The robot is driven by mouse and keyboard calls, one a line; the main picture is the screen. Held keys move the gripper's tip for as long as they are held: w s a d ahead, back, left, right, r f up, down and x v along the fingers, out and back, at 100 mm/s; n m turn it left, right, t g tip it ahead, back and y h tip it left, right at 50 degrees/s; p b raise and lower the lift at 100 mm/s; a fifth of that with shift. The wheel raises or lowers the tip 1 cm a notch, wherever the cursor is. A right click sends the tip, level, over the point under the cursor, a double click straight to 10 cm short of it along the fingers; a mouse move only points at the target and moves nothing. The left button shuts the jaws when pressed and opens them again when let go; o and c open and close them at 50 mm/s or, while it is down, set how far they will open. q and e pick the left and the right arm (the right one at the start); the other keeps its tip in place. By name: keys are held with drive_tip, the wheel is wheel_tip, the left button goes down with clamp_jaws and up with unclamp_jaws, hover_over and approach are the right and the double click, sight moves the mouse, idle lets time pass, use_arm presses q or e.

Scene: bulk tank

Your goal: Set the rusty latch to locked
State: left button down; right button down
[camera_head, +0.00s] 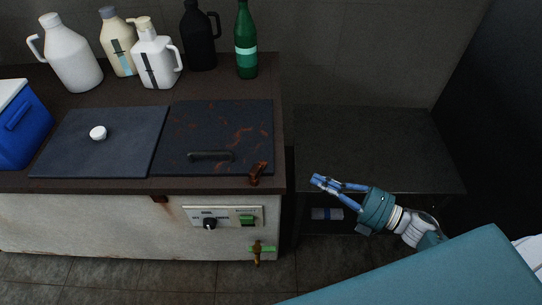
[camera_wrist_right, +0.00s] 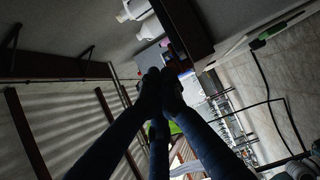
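The rusty latch (camera_head: 258,173) is a small orange-brown piece at the front right corner of the dark lid with rust streaks (camera_head: 222,125). It stands tilted, its upper end leaning right, at the counter's front edge. My right gripper (camera_head: 322,182) is right of the latch, apart from it, over the dark side table. Its blue fingers come together at the tips, with nothing seen between them. In the right wrist view the fingertips (camera_wrist_right: 160,88) also meet; I cannot make out the latch there. My left gripper is not in view.
The rusty lid has a dark handle (camera_head: 210,155). A plain lid with a white knob (camera_head: 98,133) lies left. Several jugs and a green bottle (camera_head: 246,42) stand behind. A control panel (camera_head: 222,217) and tap (camera_head: 258,251) are below. The side table (camera_head: 375,135) has a clear top.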

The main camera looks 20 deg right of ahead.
sight(273, 171)
drive_tip(key=shift+n+g+y, duration=0.7)
drive_tip(key=shift+n, duration=0.1)
drive_tip(key=x, duration=0.8)
drive_tip(key=s+a+x, duration=0.1)
drive_tip(key=x, duration=0.4)
drive_tip(key=shift+a+f+b, duration=0.1)
drive_tip(key=shift+f+b, duration=0.15)
drive_tip(key=shift+b, duration=0.05)
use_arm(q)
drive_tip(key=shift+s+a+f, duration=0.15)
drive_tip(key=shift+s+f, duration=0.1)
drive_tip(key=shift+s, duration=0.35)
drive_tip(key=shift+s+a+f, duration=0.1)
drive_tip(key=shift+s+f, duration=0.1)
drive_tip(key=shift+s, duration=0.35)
